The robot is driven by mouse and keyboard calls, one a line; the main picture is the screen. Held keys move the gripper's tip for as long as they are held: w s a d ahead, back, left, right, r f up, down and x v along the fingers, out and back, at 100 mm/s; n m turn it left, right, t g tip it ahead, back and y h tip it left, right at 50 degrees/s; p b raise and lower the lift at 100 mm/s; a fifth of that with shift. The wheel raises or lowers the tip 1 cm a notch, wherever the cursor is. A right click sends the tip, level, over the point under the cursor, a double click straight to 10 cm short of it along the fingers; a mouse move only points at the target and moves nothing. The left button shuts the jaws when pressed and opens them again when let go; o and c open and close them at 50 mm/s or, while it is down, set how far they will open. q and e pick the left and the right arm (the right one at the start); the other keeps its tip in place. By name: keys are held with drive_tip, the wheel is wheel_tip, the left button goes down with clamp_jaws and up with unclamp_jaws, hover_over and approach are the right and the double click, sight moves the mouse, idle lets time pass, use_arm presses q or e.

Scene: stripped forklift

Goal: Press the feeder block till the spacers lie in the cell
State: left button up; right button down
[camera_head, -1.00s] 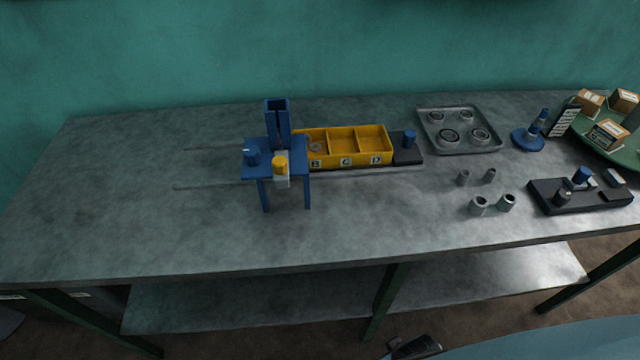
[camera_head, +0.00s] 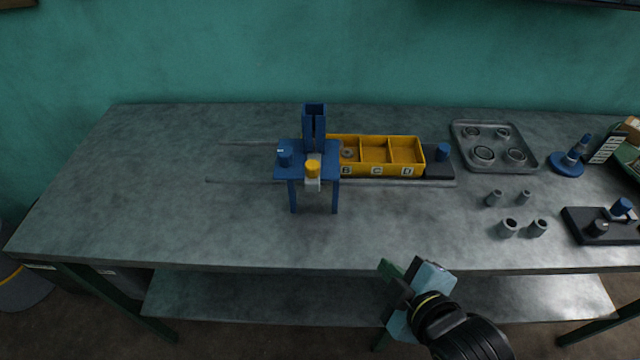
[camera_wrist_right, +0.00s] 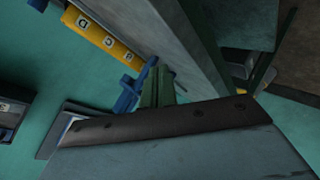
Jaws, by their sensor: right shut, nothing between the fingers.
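The blue feeder stand (camera_head: 308,160) stands on legs on the table, with a tall blue magazine (camera_head: 314,125) at its back. The yellow tray (camera_head: 390,170) with lettered cells reaches in under the stand from the right. A grey ring-shaped spacer (camera_head: 348,153) shows in cell B; C and D look empty. The stand hides the tray's left part. My right gripper (camera_head: 398,270) is shut and empty, before the table's front edge. My left gripper is out of view.
A dark block with a blue knob (camera_head: 443,152) adjoins the tray's right end. A grey tray (camera_head: 494,146) of rings, several loose grey sleeves (camera_head: 509,228) and a black fixture (camera_head: 600,226) lie to the right. The table's left and front middle are clear.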

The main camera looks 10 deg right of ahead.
drive_tip(key=s+a+r+n+t+y, duration=0.1)
drive_tip(key=a+r+n+t+y, duration=0.4)
drive_tip(key=a+r+n, duration=0.2)
wheel_tip(320, 180, up, 2)
drive_tip(key=n, duration=0.3)
drive_tip(key=shift+a, duration=0.4)
drive_tip(key=shift+w+r, duration=0.1)
drive_tip(key=p, duration=0.1)
approach(313, 164)
drive_tip(key=w+a+f, duration=0.1)
drive_tip(key=w+a, duration=0.3)
drive_tip(key=shift+w, duration=0.2)
